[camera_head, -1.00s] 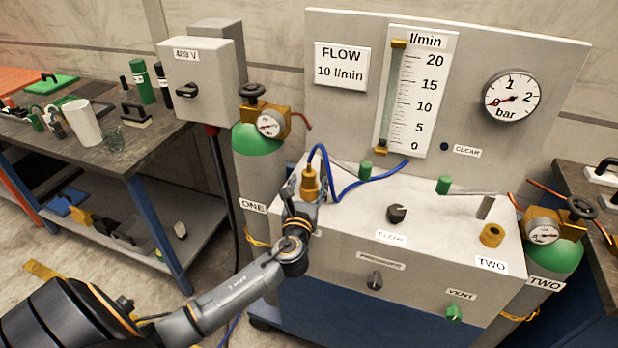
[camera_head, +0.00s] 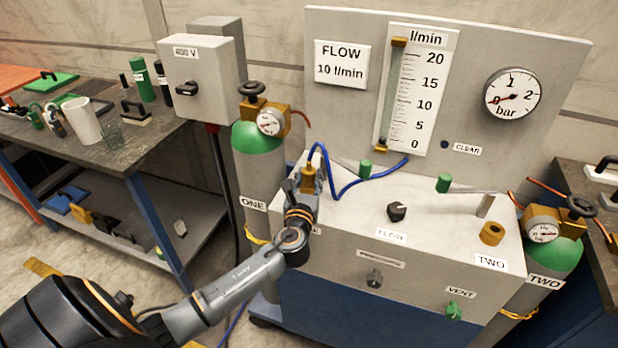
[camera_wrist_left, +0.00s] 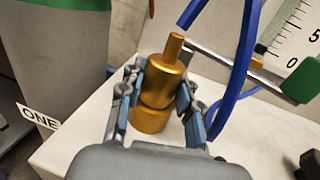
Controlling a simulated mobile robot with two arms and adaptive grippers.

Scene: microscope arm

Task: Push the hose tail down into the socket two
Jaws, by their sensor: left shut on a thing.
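The brass hose tail (camera_head: 309,172) is upright at the left end of the grey bench top, with the blue hose (camera_head: 345,188) looping beside it. My left gripper (camera_head: 308,187) is shut on its brass body. In the left wrist view the blue-padded fingers (camera_wrist_left: 163,105) flank the brass body (camera_wrist_left: 165,80), and a wider brass ring (camera_wrist_left: 150,118) shows just below it. I cannot tell whether the tail is seated in that ring or apart from it. Socket two (camera_head: 492,233), a short brass ring with a dark hole, is empty at the right, by its TWO label (camera_head: 490,262).
A flow knob (camera_head: 397,211) and green-handled levers (camera_head: 444,183) stand on the bench top between the gripper and socket two. The gauge panel (camera_head: 345,125) rises behind. Gas cylinder ONE (camera_head: 258,175) is close left of the gripper; cylinder TWO (camera_head: 560,256) stands at the right.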

